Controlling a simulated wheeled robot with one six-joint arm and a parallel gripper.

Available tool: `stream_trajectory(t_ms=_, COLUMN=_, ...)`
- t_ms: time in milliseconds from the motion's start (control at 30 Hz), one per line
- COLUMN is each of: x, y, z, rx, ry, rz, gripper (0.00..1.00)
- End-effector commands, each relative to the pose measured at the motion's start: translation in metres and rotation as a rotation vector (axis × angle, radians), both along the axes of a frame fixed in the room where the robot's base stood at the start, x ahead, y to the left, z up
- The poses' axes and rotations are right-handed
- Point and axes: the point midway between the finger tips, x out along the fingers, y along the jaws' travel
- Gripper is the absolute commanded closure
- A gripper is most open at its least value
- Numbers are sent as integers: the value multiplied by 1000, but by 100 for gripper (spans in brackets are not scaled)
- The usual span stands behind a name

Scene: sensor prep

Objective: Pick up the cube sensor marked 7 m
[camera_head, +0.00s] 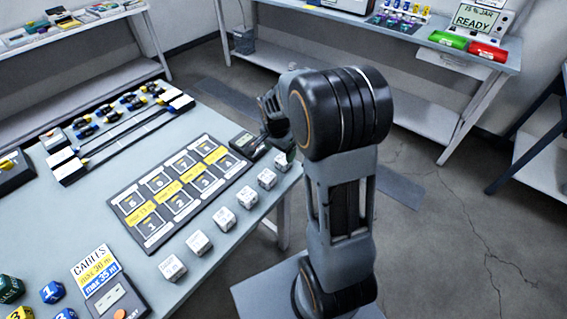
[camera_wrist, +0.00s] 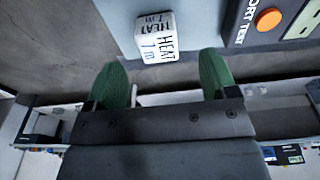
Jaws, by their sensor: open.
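In the wrist view a white cube sensor (camera_wrist: 157,38) shows "HEAT" and a length that reads as 7 m or 1 m; I cannot tell which. It sits at the table edge, just beyond my gripper (camera_wrist: 163,78), roughly in line with the gap between the green fingers. The fingers are open and empty, apart from the cube. My arm partly hides the gripper.
A black port test device (camera_head: 243,143) with an orange button (camera_wrist: 268,19) stands close to the cube. A dark numbered board (camera_head: 180,190) lies left of the cube row. A cable tester (camera_head: 120,300) stands at the near end. Open floor (camera_head: 430,210) lies right of the table.

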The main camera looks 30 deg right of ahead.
Motion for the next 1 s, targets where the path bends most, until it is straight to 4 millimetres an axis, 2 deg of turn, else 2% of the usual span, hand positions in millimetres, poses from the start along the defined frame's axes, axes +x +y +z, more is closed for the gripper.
stream_trajectory(t_ms=267, x=0, y=-3, z=-17, rx=0, ry=2, rz=0, gripper=21)
stream_trajectory(t_ms=600, x=2, y=-12, z=-57, rx=0, ry=1, rz=1, gripper=21)
stream_trajectory(t_ms=933, x=2, y=-12, z=-63, rx=0, ry=0, rz=1, gripper=21)
stream_trajectory(t_ms=1000, x=2, y=-12, z=-63, rx=0, ry=0, rz=1, gripper=26)
